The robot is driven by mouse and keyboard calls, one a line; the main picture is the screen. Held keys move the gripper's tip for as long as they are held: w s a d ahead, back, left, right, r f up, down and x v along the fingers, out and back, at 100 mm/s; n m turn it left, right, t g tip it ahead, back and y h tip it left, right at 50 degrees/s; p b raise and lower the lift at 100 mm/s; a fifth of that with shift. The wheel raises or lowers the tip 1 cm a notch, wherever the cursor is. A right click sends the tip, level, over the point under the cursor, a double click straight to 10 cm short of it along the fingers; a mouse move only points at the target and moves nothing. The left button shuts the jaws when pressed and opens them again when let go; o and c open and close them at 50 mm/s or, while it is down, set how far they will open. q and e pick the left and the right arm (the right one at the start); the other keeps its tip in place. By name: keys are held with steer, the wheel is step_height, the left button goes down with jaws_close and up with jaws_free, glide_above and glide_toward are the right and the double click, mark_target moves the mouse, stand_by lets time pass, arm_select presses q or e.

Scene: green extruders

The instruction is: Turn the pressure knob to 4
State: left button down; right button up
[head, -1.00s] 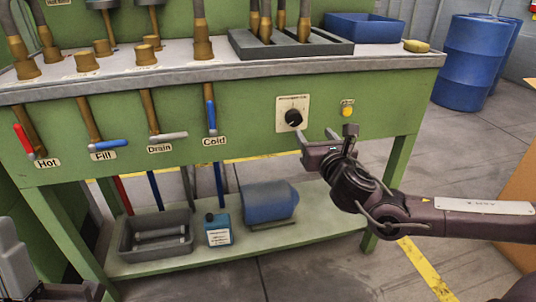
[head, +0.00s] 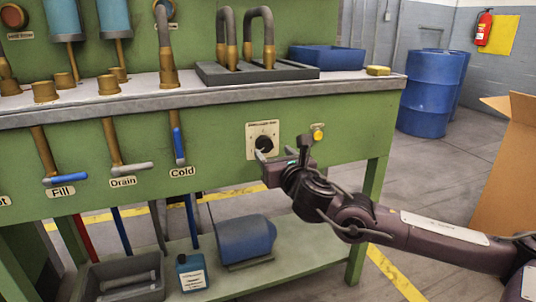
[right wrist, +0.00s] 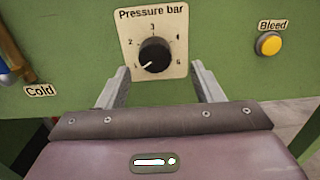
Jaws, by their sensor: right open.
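The black pressure knob (right wrist: 154,55) sits on a cream plate (right wrist: 178,15) marked "Pressure bar" on the green panel. Its white pointer aims to the lower left, at the low end of the scale. The knob also shows in the head view (head: 264,143), partly close behind my gripper. My right gripper (right wrist: 160,80) is open, its two fingers apart below and to either side of the knob in the right wrist view. It holds nothing, and I cannot tell whether the fingers touch the plate. My left gripper is not clearly visible in the head view.
A yellow Bleed button (right wrist: 270,44) is right of the plate. The blue Cold valve handle (head: 179,143) is to the left. A blue bin (head: 327,57) and grey rack (head: 240,72) stand on the bench above. Blue drums (head: 427,95) stand farther back.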

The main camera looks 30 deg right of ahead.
mark_target(266, 147)
steer(key=shift+w+a, duration=0.15)
steer(key=shift+w, duration=0.55)
steer(key=shift+w+d, duration=0.25)
steer(key=shift+w, duration=0.2)
steer(key=shift+w+d, duration=0.1)
steer(key=shift+w, duration=0.6)
steer(key=shift+c, duration=0.4)
steer(key=c, duration=0.9)
